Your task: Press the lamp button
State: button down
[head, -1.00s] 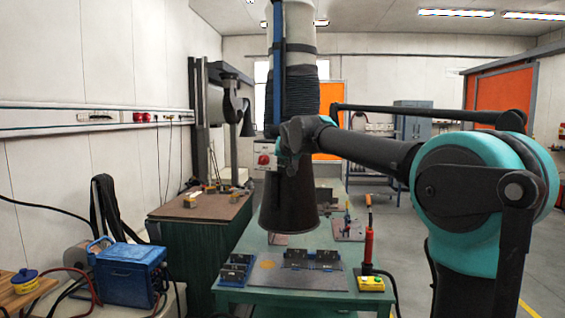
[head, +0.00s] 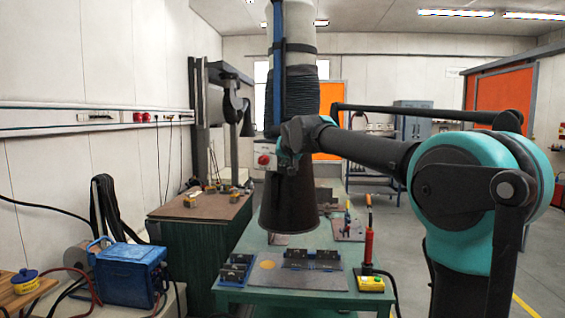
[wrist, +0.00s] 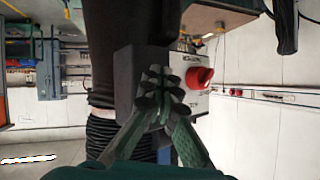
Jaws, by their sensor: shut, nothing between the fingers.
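A pale switch box (head: 266,158) with a red knob (head: 264,160) is mounted on the dark extraction hood (head: 289,205). In the wrist view, which shows the hood upside down, the box (wrist: 190,68) and its red knob (wrist: 199,77) are right in front of my gripper (wrist: 160,82). My gripper is shut and empty, its fingertips overlapping the left part of the box in the picture. The fingers hide that part, so any lamp button there is hidden, and I cannot tell whether the tips touch it.
A blue case (head: 130,273) stands at lower left. The flexible hose rises above the hood. Floor at right is open.

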jog(key=shift+s+a, duration=0.1)
jog(key=shift+s, duration=0.2)
jog(key=s+a, duration=0.2)
jog(key=s, duration=0.3)
jog(key=shift+s+a, duration=0.2)
jog(key=shift+s, duration=0.05)
jog(key=c, duration=2.3)
grip_release()
